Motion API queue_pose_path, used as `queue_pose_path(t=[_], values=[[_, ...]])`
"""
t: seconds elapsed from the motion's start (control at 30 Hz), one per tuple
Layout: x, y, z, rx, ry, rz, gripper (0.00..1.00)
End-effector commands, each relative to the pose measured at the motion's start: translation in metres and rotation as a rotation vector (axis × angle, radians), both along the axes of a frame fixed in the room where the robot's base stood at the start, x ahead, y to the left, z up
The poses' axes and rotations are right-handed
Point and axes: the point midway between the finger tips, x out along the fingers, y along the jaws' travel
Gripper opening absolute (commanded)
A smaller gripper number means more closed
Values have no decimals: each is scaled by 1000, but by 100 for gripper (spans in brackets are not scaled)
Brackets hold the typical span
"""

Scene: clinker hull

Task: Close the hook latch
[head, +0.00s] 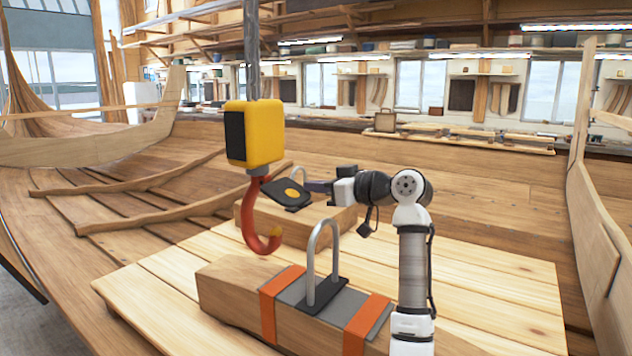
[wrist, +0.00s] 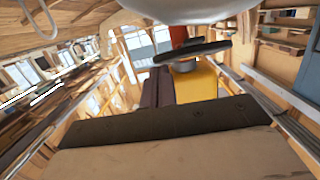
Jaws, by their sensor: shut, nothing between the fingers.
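A yellow hook block (head: 254,133) hangs on a cable, with a red hook (head: 248,222) below it. The black hook latch (head: 287,193), with a yellow dot, sticks out to the right from the hook's upper part, well above the hook tip, so the throat is open. My gripper (head: 314,186) is shut and empty at the latch's right end; I cannot tell whether it touches. In the wrist view the dark fingers (wrist: 155,88) are beside the yellow block (wrist: 196,84), and the dark latch (wrist: 180,53) crosses in front of the red hook (wrist: 179,35).
A timber block (head: 225,290) with orange straps (head: 281,293) and a metal lifting loop (head: 322,245) lies below the hook. A second timber block (head: 297,226) with a loop lies behind. Both rest on pale planks (head: 480,290) inside the wooden hull. Air left of the hook is clear.

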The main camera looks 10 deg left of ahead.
Motion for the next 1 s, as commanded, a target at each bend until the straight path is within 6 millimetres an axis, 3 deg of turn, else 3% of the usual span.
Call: queue_pose_path(t=[0.33,1.0], values=[[0,2,-16,-1,0,1,0],[0,0,-18,0,0,0,0]])
